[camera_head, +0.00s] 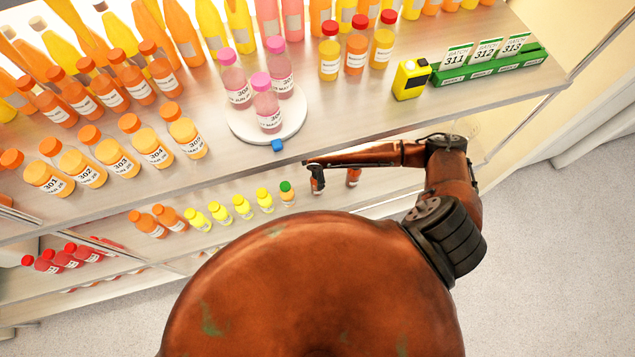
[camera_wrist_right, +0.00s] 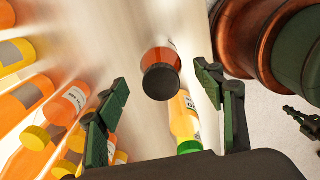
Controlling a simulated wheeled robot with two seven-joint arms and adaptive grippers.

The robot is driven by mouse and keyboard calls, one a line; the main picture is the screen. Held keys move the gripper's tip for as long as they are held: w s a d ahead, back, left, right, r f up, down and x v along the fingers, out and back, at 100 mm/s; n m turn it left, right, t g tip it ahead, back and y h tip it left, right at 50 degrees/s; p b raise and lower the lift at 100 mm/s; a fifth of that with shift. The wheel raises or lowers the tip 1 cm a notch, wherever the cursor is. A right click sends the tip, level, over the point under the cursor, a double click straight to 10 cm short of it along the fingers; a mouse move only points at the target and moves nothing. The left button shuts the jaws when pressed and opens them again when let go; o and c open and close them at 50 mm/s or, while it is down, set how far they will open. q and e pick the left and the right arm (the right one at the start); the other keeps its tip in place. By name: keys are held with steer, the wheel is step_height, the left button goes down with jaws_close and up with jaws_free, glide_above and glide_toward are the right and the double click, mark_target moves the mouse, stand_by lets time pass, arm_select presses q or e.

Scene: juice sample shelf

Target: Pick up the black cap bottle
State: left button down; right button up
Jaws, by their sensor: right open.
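The black cap bottle (camera_wrist_right: 161,72) stands in the middle of the right wrist view, with a round black cap and red-orange contents. It is between the directions of my right gripper's two fingers but beyond their tips, not touching either. My right gripper (camera_wrist_right: 160,88) is open and empty, with one dark green finger on each side. There I cannot clearly tell the bottle. My left gripper is out of view.
A green-capped bottle (camera_wrist_right: 186,125) stands close to the black cap bottle; several orange and yellow bottles line the left. In the head view the upper shelf holds a white round stand (camera_head: 240,124) with pink-capped bottles, a yellow device (camera_head: 410,80) and green label holder (camera_head: 490,68).

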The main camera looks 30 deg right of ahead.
step_height(320, 180, down, 5)
steer(key=shift+s+d+f, duration=0.15)
steer(key=shift+f, duration=0.05)
steer(key=c, duration=1.5)
